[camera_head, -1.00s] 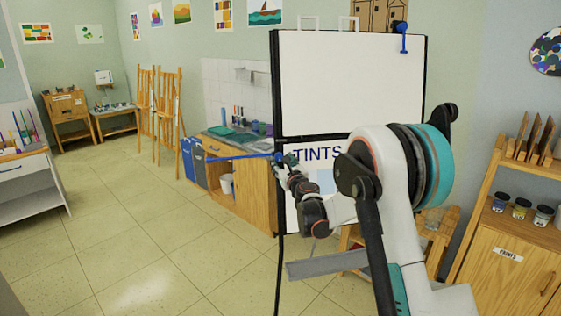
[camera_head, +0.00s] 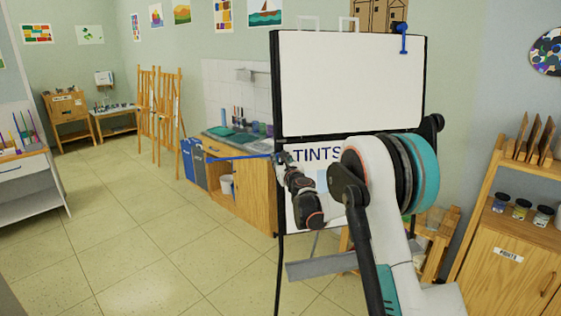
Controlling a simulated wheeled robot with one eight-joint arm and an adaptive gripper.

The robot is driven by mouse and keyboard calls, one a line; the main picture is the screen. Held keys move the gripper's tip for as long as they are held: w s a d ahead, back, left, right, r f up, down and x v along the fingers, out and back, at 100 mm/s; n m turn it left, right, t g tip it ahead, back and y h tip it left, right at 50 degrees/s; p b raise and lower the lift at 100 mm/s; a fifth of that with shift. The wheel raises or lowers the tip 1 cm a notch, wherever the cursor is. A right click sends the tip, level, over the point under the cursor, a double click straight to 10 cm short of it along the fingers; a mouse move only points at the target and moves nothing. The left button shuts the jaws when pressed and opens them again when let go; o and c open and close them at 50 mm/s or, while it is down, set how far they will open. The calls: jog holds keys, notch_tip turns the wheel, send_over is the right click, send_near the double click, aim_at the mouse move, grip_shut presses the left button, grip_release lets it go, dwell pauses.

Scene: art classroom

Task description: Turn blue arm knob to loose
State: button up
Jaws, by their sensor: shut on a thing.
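A thin blue arm (camera_head: 238,157) sticks out level to the left from the left edge of the flip-chart easel. Its knob is at the easel's edge, mostly covered by my gripper (camera_head: 281,159). My gripper is small in this view and is shut on the blue arm knob. The knob's turned position cannot be read. A second blue arm (camera_head: 403,38) stands upright at the top right of the easel board (camera_head: 345,82).
A sheet marked TINTS (camera_head: 317,154) hangs below the board, partly behind my arm. A grey tray (camera_head: 320,264) sits low on the easel. A wooden paint shelf (camera_head: 510,258) stands at the right. The tiled floor (camera_head: 130,245) at the left is clear.

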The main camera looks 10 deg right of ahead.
jog(key=shift+n, duration=0.4)
jog(key=n+g, duration=0.1)
jog(key=n, duration=0.7)
jog(key=n+g, duration=0.1)
jog(key=n, duration=0.6)
jog(key=n+g, duration=0.2)
jog(key=n, duration=0.6)
jog(key=shift+r+n+y+b, duration=0.3)
jog(key=shift+r+b, duration=0.1)
jog(key=o, duration=1.1)
jog(key=shift+w, duration=0.1)
jog(key=shift+d, duration=0.1)
